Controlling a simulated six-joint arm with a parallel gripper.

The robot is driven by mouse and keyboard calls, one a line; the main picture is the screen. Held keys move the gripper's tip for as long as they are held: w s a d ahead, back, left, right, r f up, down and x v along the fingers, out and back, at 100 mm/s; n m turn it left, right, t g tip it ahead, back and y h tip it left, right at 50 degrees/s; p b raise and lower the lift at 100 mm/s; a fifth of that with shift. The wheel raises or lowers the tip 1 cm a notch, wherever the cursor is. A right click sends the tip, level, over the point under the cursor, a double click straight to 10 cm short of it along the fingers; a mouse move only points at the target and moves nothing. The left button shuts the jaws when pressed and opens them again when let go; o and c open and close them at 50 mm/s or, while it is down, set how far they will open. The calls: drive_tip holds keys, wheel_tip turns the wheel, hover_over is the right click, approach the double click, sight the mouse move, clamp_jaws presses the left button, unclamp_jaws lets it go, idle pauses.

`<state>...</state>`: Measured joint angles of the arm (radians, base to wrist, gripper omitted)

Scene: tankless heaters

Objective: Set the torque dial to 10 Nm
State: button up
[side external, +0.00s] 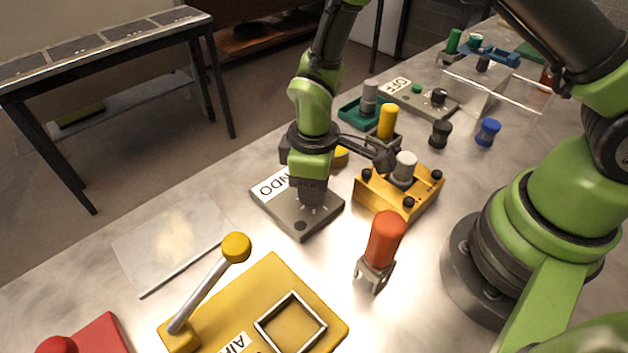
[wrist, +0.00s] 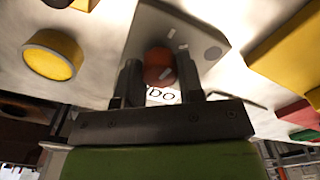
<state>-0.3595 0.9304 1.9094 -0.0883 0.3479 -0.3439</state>
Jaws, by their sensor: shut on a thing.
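The dial plate (side external: 300,226) is a grey slab with a white label reading in part "NDO" (side external: 272,184), lying on the bench in the side view. Pale tick marks show around my gripper; no numbers can be read. My gripper (side external: 312,197) points straight down over the plate and hides the knob there. In the wrist view, a round reddish-brown knob (wrist: 158,63) with a light pointer mark sits between my two fingers, which are shut on it. The plate (wrist: 198,30) fills the middle of that view. Which value the mark points to cannot be told.
An orange-handled tool (side external: 385,240) stands in front. A yellow lever box (side external: 280,285) is nearer the camera. A clear sheet (side external: 172,245) lies left, with bare bench around it.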

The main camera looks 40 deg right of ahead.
drive_tip(key=m, duration=0.6)
drive_tip(key=shift+m, duration=0.4)
idle(0.4)
drive_tip(key=o, duration=0.9)
drive_tip(key=shift+r, duration=0.1)
wheel_tip(320, 180, up, 10)
drive_tip(key=shift+f, duration=0.1)
